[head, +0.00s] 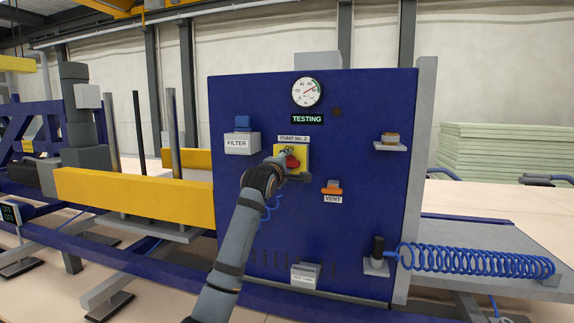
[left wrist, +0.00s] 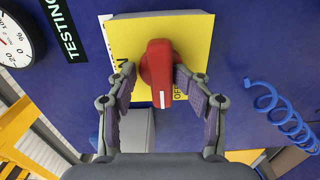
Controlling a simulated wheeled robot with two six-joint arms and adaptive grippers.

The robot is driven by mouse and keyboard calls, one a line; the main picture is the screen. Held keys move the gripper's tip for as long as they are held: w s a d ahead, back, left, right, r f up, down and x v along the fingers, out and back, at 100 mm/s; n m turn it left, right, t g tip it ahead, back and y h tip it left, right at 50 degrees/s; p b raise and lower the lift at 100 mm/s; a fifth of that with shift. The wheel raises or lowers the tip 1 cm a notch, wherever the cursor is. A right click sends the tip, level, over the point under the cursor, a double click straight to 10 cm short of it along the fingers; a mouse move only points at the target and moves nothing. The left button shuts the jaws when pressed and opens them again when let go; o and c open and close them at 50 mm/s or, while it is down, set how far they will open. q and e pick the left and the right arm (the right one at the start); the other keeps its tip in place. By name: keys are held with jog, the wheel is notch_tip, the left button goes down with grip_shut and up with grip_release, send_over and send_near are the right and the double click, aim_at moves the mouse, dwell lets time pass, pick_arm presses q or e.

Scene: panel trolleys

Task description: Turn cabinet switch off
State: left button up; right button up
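The cabinet switch is a red knob (head: 292,162) on a yellow plate (head: 303,151) marked ON, under a "PUMP No. 2" label on a blue panel. My left gripper (head: 283,160) is right in front of it and hides part of the plate. In the left wrist view, the red knob (left wrist: 158,72) has a white mark at its lower end. My left gripper (left wrist: 153,82) has one finger on each side of the knob. The right finger is close to or touching it; a narrow gap shows at the left finger. My right gripper is not in view.
The blue panel (head: 235,190) also carries a gauge (head: 307,91), a TESTING sign (head: 307,119), a filter box (head: 241,142) and an orange vent valve (head: 332,189). A coiled blue hose (head: 480,259) lies at lower right. A yellow beam (head: 130,197) stands at left.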

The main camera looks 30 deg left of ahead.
pick_arm(q)
jog(key=b+v, duration=0.4)
jog(key=v, duration=0.3)
jog(key=shift+b, duration=0.3)
jog(key=shift+w+f, duration=0.1)
